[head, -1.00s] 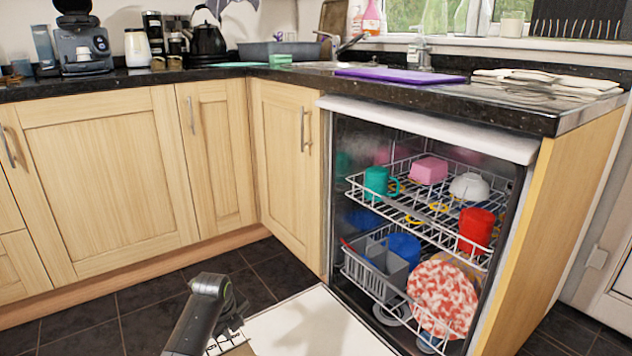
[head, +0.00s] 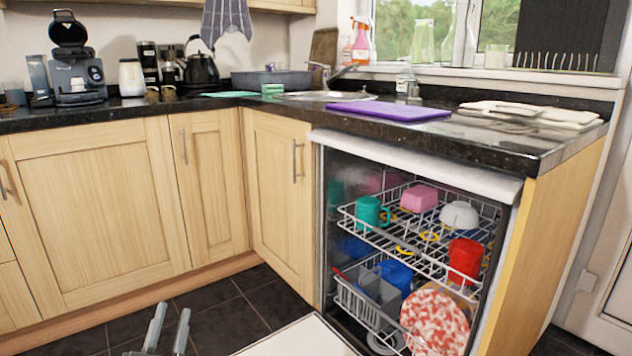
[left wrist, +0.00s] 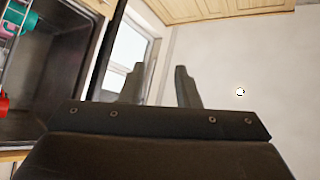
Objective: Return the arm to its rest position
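My left gripper (head: 168,330) shows at the bottom left of the head view, low in front of the cabinets. Its two fingers point up, stand apart and have nothing between them. In the left wrist view the same gripper (left wrist: 160,88) is open and empty, with the window and pale wall beyond it. The gripper is clear of the dishwasher and its racks. My right gripper does not show in either view.
The dishwasher (head: 330,235) is open, its door (head: 300,338) lowered. Dark floor (head: 225,318) lies free left of the door.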

